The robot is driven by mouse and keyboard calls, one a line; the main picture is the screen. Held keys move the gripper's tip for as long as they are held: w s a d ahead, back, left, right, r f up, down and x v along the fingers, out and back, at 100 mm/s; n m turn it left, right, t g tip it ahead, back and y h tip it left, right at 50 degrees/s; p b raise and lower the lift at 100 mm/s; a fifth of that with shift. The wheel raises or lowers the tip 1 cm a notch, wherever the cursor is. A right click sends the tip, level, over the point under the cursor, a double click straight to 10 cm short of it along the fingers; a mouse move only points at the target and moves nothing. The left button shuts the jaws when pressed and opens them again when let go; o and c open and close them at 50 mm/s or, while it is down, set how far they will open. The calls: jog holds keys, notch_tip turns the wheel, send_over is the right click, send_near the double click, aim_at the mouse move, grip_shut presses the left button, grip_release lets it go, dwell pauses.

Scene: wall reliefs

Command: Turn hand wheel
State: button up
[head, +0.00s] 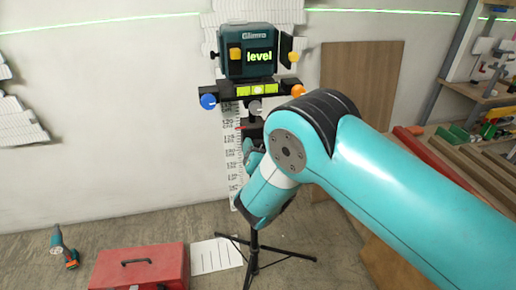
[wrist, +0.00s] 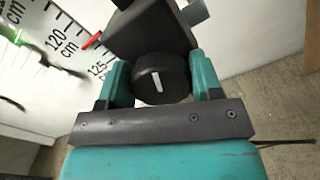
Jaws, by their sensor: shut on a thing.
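The hand wheel (wrist: 150,92) is a round black knob with a white mark on its face, below a dark block on the stand. In the wrist view it sits between the two teal fingers of my gripper (wrist: 161,76), which is shut on it from both sides. In the head view my gripper (head: 252,152) reaches the tripod column below the level device, and my arm and gripper hide the wheel there. The laser level (head: 248,50) is a dark teal box with a lit "level" display. A bar with a yellow-green vial (head: 243,90) lies under it.
A blue knob (head: 208,101) and an orange knob (head: 298,91) flank the vial bar. A white measuring scale (head: 232,150) stands behind the column. Tripod legs (head: 285,254), a red toolbox (head: 138,268) and a drill (head: 62,245) are on the floor. A workbench is at right.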

jog(key=shift+m+b, duration=0.3)
jog(key=shift+b, duration=0.05)
jog(key=m+b, duration=0.2)
jog(key=shift+d+f+m, duration=0.1)
jog(key=shift+f+m, duration=0.15)
jog(key=shift+m, duration=0.05)
jog(key=m+b, duration=0.4)
jog(key=shift+f+m+b, duration=0.1)
jog(key=shift+m+b, duration=0.2)
jog(key=shift+b, duration=0.1)
jog(key=m+b, duration=0.4)
jog(key=shift+d+f+b, duration=0.1)
jog(key=shift+b, duration=0.2)
jog(key=m+b, duration=0.4)
jog(key=shift+f, duration=0.15)
jog(key=m+b, duration=0.7)
jog(key=b, duration=0.2)
jog(key=shift+f, duration=0.2)
jog(key=m+b, duration=0.3)
jog(key=b, duration=0.1)
jog(key=shift+m, duration=0.3)
jog(key=shift+a+r+m+b, duration=0.2)
jog(key=shift+m+b, duration=0.8)
jog(key=shift+b, duration=0.3)
